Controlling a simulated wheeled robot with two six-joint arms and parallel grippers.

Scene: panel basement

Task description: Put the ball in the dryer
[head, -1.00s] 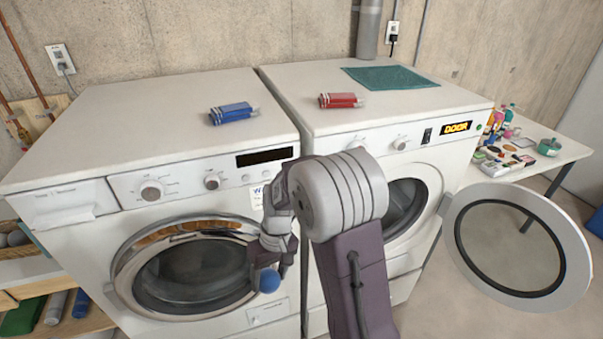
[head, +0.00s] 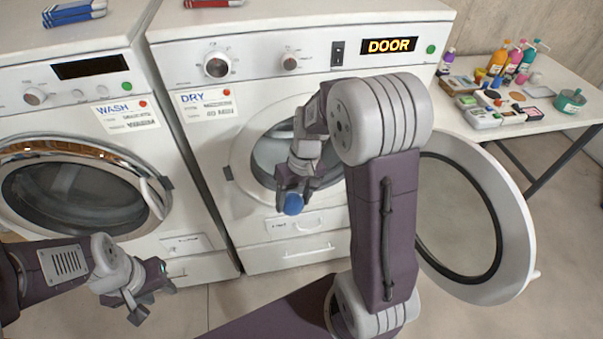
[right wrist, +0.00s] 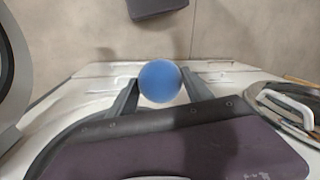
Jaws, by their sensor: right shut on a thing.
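The blue ball (head: 293,204) is held between the fingertips of my right gripper (head: 293,196), in front of the dryer's opening in the head view. It also shows between the two fingers in the right wrist view (right wrist: 160,81). The dryer (head: 216,150) is the machine labelled DRY, and its display reads DOOR. Its round door (head: 514,215) stands wide open to the right. My right arm hides part of the opening. My left gripper (head: 150,295) is low at the left, in front of the washer, with its fingers apart and nothing between them.
The washer (head: 30,100), labelled WASH, stands left of the dryer with its door shut. A white table (head: 575,130) at the right carries bottles and small items. The open dryer door juts out beside my right arm. Bare floor (head: 240,300) lies in front.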

